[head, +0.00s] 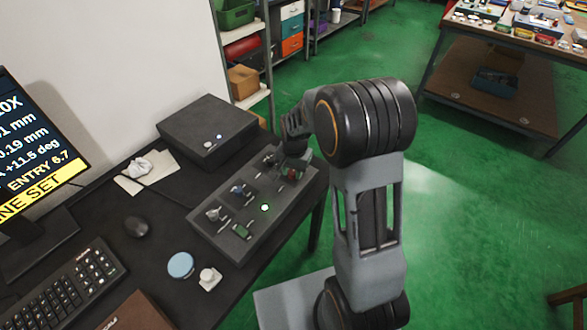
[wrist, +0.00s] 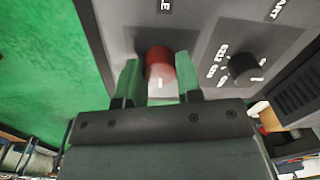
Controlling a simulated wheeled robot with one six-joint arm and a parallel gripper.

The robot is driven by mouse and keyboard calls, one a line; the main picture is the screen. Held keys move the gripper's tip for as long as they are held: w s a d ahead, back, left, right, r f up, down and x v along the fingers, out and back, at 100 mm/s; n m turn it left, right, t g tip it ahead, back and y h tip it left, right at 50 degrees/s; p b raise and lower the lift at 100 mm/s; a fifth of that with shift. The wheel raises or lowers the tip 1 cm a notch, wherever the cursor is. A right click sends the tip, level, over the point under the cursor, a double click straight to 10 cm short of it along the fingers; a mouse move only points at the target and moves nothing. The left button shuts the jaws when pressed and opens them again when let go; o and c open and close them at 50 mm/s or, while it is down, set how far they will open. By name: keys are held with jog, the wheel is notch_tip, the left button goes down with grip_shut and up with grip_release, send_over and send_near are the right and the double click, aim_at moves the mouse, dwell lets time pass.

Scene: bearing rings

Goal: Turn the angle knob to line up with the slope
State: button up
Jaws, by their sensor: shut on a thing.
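A red knob (wrist: 160,62) with a pale mark on its face stands on the grey control panel (wrist: 208,25). The label above it is cut off and ends in "LE". My gripper (wrist: 159,76) has its two green fingers on either side of the knob and is shut on it. In the head view my gripper (head: 294,166) is at the far right end of the panel (head: 220,247), and it mostly hides the knob. The monitor (head: 38,140) at left shows "+11.5 deg" and "ENTRY 6.7"; its left side is cut off.
A black selector knob (wrist: 246,67) is right of the red one. A dark box (head: 207,130) stands behind. A mouse (head: 137,227), keyboard (head: 62,290) and blue disc (head: 181,265) lie on the desk.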

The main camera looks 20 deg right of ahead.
aim_at(293, 173)
jog(key=m, duration=0.4)
jog(key=shift+a+r+m+p, duration=0.1)
jog(key=shift+m+p, duration=0.3)
jog(key=shift+m, duration=1.5)
jog(key=o, duration=0.7)
jog(key=shift+a, duration=0.1)
jog(key=shift+o, duration=1.2)
notch_tip(293, 173, up, 14)
jog(key=p, duration=0.1)
jog(key=shift+s, duration=0.3)
